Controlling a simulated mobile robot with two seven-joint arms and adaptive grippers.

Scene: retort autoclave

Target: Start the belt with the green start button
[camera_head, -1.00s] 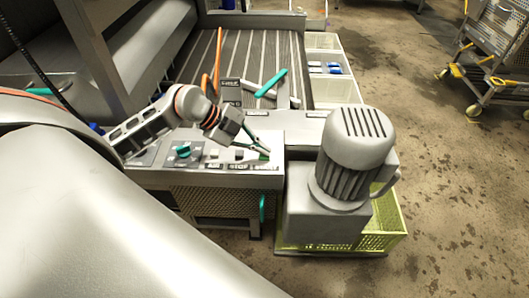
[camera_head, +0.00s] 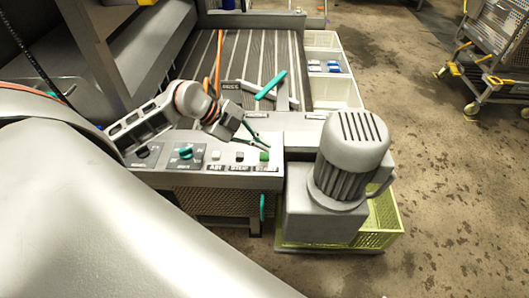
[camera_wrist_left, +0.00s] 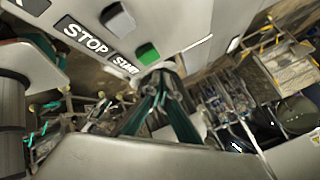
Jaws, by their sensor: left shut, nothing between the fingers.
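The green start button (camera_head: 264,156) is at the right end of the control panel (camera_head: 205,181), above a label. In the left wrist view the green button (camera_wrist_left: 147,54) sits beside the START label (camera_wrist_left: 124,65). My left gripper (camera_head: 266,148) is shut and empty, its fingertips just above and behind the button in the head view. In the left wrist view its shut fingers (camera_wrist_left: 163,78) point toward the panel, close below the button. I cannot tell whether they touch it. My right gripper is not in view.
A grey motor (camera_head: 350,150) stands right of the panel, above a yellow-green crate (camera_head: 385,225). The slatted belt (camera_head: 250,60) lies behind. A trolley (camera_head: 490,60) stands at the far right.

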